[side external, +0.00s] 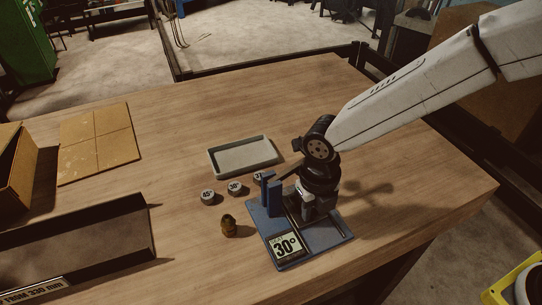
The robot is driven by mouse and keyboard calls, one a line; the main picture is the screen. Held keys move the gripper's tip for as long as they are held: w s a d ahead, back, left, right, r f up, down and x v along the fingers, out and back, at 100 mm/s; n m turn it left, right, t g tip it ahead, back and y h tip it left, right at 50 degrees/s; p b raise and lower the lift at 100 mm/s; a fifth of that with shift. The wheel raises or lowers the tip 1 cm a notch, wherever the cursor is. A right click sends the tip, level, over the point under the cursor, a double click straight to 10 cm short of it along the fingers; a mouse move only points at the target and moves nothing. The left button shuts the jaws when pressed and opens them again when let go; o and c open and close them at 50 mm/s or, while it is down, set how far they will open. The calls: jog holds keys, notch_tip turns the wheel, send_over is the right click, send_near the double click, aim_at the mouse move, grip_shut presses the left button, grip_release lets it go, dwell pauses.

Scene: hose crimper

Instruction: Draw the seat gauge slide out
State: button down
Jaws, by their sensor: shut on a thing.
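The hose crimper (335,238) is a blue base plate with a blue upright post (274,198) and a sign (287,246) reading 30° at its front. My gripper (309,210) points down over the middle of the base, to the right of the post. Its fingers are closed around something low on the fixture. The seat gauge slide cannot be made out clearly, as my gripper covers that part.
Round labelled pieces, including one marked 45° (207,197) and one marked 30° (235,188), stand left of the fixture. A brass fitting (229,226) stands nearby. A grey tray (243,157) lies behind. Bare table lies right.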

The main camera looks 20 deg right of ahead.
jog(key=shift+s, duration=0.8)
grip_release()
dwell(0.5)
jog(key=shift+r, duration=0.1)
notch_tip(320, 180, up, 9)
dwell(1.7)
